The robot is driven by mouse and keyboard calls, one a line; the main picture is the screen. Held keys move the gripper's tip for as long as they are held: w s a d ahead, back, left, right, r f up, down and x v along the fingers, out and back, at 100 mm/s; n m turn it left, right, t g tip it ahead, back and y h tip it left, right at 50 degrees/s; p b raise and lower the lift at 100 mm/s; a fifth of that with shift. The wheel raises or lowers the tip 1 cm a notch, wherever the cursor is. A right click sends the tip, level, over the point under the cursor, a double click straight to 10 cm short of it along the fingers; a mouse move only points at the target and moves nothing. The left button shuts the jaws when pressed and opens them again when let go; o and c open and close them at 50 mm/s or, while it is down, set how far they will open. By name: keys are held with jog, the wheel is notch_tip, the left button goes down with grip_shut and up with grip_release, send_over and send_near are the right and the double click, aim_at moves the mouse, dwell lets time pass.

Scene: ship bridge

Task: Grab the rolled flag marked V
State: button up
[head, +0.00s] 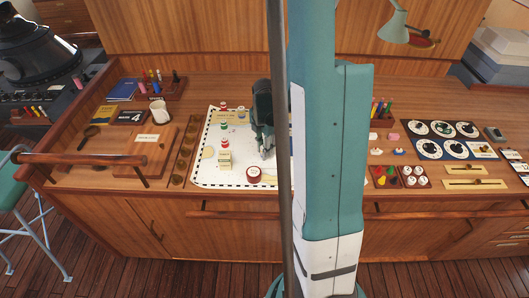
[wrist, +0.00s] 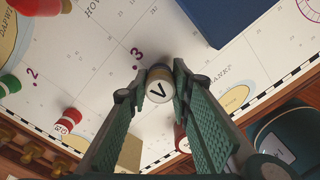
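The rolled flag marked V (wrist: 159,91) is a short pale roll with a brown band. Its end with a black V faces the wrist camera. My gripper (wrist: 160,76) has one green finger on each side of it, and the fingertips appear to touch it on both sides. Whether the roll stands on the chart or is slightly above it, I cannot tell. In the head view my gripper (head: 265,153) points down over the white chart (head: 212,179), and the flag is hidden there.
A dark blue block (wrist: 228,18) is at the upper right. A small cream box (head: 224,159) and a red round piece (head: 254,174) are on the chart.

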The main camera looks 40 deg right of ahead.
jog(key=shift+r, duration=0.15)
jog(key=shift+r, duration=4.85)
